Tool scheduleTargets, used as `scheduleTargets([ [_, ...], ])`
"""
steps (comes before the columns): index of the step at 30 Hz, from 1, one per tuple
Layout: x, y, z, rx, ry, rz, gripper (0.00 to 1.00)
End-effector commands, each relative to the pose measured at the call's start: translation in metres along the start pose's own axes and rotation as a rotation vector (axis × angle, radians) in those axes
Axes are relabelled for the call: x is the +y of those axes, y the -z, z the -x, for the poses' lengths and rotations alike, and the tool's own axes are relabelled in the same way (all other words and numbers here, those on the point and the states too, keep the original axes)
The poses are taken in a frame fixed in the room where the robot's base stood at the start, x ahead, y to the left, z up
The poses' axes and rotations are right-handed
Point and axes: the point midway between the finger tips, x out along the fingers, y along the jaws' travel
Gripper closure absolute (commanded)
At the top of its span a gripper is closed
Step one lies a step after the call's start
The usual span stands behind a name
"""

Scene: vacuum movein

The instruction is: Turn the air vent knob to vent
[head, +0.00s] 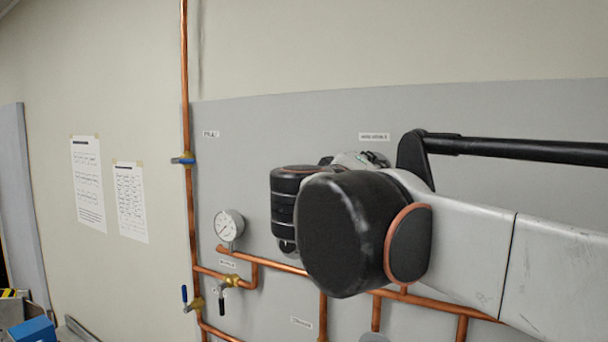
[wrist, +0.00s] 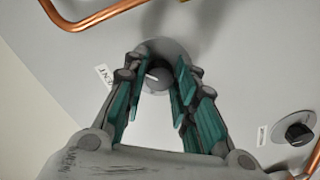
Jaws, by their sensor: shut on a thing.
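In the wrist view, the dark round air vent knob (wrist: 157,76) sits on a grey round plate on the panel. A short white mark shows on its face, pointing roughly left. A label (wrist: 103,77) that seems to read "VENT" is left of the plate. My gripper (wrist: 156,70) has its green-padded fingers on either side of the knob and is shut on it. The fingertips partly cover the knob's sides. In the head view, my arm hides the gripper and the knob.
A second black knob (wrist: 298,132) with its own label sits to the right. Copper pipes (wrist: 92,14) cross above.

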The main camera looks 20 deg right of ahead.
Motion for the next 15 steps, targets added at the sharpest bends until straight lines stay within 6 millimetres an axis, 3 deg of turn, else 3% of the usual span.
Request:
scheduleTargets([
  [14,-0.0012,-0.0011,0.0001,-0.002,0.002,-0.017,0.98],
  [15,-0.0012,-0.0011,0.0001,-0.002,0.002,-0.017,0.72],
])
